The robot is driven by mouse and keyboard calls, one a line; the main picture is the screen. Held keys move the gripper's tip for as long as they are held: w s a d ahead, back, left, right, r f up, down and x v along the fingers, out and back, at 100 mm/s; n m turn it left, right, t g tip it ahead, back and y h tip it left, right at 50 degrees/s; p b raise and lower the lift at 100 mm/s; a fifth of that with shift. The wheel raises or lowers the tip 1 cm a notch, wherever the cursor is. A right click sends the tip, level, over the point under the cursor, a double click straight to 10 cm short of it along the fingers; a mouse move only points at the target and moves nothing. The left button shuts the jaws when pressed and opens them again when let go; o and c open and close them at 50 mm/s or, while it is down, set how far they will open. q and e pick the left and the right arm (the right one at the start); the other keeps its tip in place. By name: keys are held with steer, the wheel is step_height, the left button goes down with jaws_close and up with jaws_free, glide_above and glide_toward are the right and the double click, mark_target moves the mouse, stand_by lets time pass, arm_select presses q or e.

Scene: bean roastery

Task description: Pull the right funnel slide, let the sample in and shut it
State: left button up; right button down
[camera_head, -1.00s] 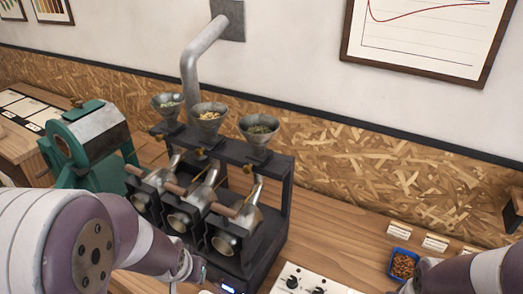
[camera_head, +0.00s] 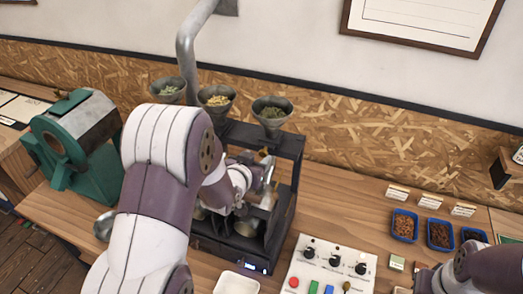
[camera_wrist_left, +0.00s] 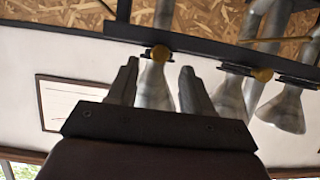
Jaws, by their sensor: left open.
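Three metal funnels stand in a row on a dark frame (camera_head: 290,150). The right funnel (camera_head: 272,116) holds greenish beans, the middle funnel (camera_head: 215,99) yellow ones, the left funnel (camera_head: 168,92) green ones. In the left wrist view, which looks upside down, a brass knob (camera_wrist_left: 160,53) shows at the leftmost funnel (camera_wrist_left: 155,88), seemingly the right one. My left gripper (camera_wrist_left: 158,82) is open, its fingers on either side of that funnel in the picture; contact cannot be told. In the head view my left gripper (camera_head: 262,180) is partly hidden at the frame. My right gripper is out of view.
A white control panel (camera_head: 308,263) and a pale dish (camera_head: 236,285) stand in front of the frame. Blue trays of beans (camera_head: 404,237) stand at right. A green drum roaster (camera_head: 100,170) and a metal bowl (camera_head: 103,226) are at left.

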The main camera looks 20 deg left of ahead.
mark_target(263, 154)
arm_select(q)
steer(key=p+x, duration=0.1)
steer(key=x, duration=0.3)
steer(key=shift+a, duration=0.15)
steer(key=shift+w+d, duration=0.15)
steer(key=shift+d, duration=0.25)
steer(key=shift+a, duration=0.2)
steer(key=shift+a+f, duration=0.1)
steer(key=shift+a, duration=0.05)
steer(key=c, duration=0.5)
jaws_close()
